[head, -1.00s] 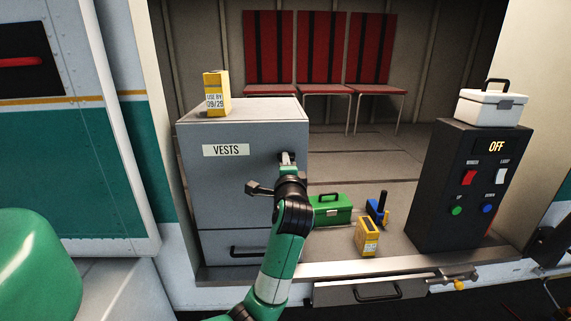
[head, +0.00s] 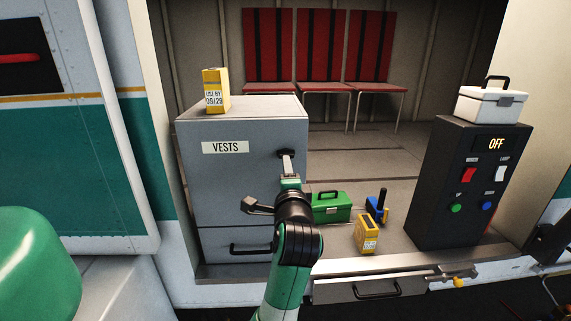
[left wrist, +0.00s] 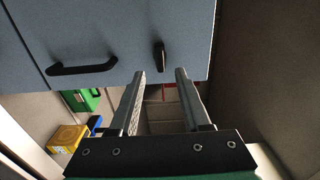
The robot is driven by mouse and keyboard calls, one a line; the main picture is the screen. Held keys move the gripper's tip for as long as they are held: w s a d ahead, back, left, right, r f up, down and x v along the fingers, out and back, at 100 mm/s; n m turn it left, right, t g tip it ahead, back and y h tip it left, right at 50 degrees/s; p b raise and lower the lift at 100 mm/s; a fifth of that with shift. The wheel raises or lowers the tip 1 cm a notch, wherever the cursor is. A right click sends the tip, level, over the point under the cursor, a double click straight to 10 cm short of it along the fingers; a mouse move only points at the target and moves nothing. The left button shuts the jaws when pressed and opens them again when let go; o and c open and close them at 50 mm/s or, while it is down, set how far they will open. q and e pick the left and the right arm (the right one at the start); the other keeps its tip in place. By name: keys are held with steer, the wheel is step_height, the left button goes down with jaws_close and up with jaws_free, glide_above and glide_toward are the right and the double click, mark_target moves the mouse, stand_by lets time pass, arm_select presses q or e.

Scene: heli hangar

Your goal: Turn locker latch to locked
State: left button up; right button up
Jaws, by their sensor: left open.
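The grey locker (head: 215,185) labelled VESTS stands at the left of the cabin. Its small black latch (head: 284,153) is near the upper right edge of its door, partly covered by my left gripper in the head view. My left gripper (head: 288,164) reaches up to it from below. In the left wrist view, the latch (left wrist: 159,56) shows just beyond the two fingertips of my open gripper (left wrist: 160,74), roughly in line with the gap between them. I cannot tell whether the fingers touch it. My right gripper is out of view.
A yellow box (head: 216,90) stands on the locker. A drawer handle (head: 250,249) juts out below the door. A green toolbox (head: 331,207) and another yellow box (head: 366,234) sit on the floor to the right. The black control cabinet (head: 457,220) stands farther right.

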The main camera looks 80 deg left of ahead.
arm_select(q)
steer(key=shift+s+d, duration=0.2)
steer(key=shift+d, duration=1)
steer(key=shift+s+d, duration=0.15)
steer(key=shift+d, duration=1)
